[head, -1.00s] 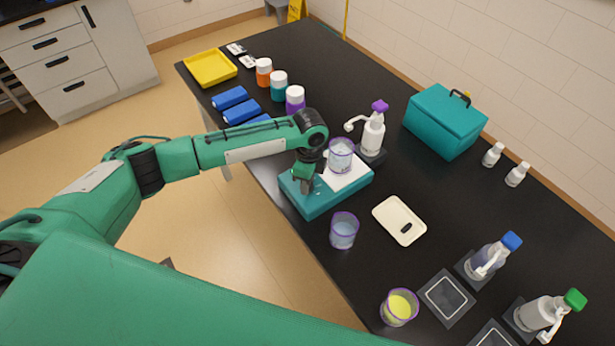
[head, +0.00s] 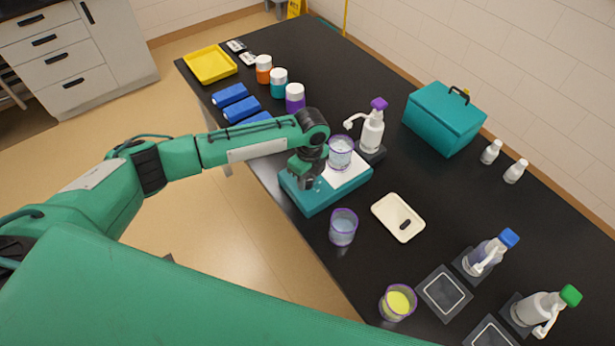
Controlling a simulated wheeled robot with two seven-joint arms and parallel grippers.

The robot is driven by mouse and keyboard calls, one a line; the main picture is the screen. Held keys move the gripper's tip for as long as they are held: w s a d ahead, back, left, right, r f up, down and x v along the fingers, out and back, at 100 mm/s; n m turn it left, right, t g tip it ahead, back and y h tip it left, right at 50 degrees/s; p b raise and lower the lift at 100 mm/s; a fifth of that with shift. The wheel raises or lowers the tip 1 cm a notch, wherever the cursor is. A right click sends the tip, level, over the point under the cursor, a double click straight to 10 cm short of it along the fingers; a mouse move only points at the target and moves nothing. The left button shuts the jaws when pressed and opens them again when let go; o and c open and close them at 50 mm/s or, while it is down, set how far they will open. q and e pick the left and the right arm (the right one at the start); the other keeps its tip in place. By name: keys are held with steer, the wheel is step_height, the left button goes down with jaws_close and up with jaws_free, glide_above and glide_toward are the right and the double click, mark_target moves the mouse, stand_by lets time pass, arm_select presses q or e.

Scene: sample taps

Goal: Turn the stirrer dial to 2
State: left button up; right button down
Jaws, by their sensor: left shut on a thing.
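The stirrer (head: 325,198) is a teal box with a white top plate, near the front edge of the black bench. A beaker (head: 340,153) with a purple rim and clear liquid stands on its plate. My left gripper (head: 303,184) points down at the stirrer's front left part, where the dial would be. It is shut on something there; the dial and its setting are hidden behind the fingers. My right gripper is not in view.
A purple-rimmed beaker (head: 343,227) stands close to the stirrer, and a purple-capped dispenser bottle (head: 372,130) is behind it. A cream tray (head: 398,217) holds a small dark piece. A yellow-liquid beaker (head: 397,302) is nearer. A teal case (head: 444,118) stands behind.

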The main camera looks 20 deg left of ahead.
mark_target(310, 179)
arm_select(q)
steer(key=o, duration=1)
steer(key=shift+c, duration=0.2)
steer(key=shift+r, duration=0.1)
step_height(310, 179, up, 14)
steer(key=b, duration=0.4)
steer(key=shift+w+d, duration=0.2)
steer(key=shift+w, duration=0.15)
steer(key=shift+f, duration=0.2)
